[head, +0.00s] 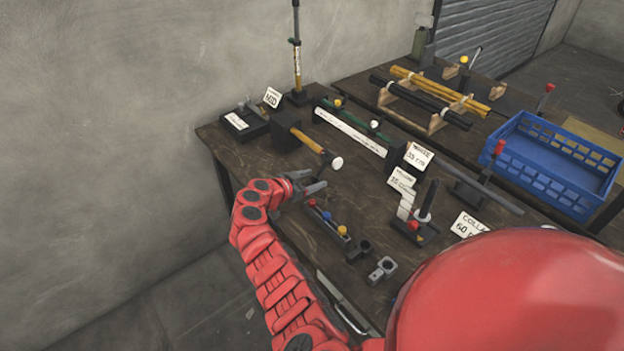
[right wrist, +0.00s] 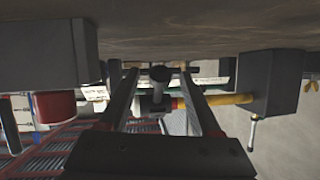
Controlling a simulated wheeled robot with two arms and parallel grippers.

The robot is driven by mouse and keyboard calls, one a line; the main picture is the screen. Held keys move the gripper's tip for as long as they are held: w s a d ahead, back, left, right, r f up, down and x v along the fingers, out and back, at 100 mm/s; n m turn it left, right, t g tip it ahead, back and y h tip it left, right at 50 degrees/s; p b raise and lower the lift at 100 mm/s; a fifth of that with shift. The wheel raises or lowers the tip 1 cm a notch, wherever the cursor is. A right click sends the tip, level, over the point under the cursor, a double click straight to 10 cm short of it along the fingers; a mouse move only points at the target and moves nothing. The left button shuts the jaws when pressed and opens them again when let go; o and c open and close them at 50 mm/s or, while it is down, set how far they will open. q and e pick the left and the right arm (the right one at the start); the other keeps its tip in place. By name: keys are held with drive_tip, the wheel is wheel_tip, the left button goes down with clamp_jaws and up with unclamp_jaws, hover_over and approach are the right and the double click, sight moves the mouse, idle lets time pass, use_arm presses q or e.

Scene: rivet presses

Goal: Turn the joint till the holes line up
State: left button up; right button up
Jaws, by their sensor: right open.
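The joint is a yellow tube (head: 307,141) held in a dark block (head: 286,133) on the bench, with a dark collar and a white round end (head: 337,163) at its free end. My right gripper (head: 310,185) is open, in front of the tube's free end and apart from it. In the right wrist view, turned upside down, the open fingers (right wrist: 160,85) frame the tube's end, and the yellow tube (right wrist: 230,99) runs right into the dark block (right wrist: 272,82). I cannot tell the holes or their alignment. My left gripper is not in view.
A green bar with a white ruler (head: 350,132) lies behind. Pins in a holder (head: 328,222) and small grey blocks (head: 382,270) sit nearer. Label cards (head: 418,157), a post (head: 428,200) and a blue crate (head: 545,165) are to the right. A wall is on the left.

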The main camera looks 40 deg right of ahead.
clamp_jaws()
idle(1.4)
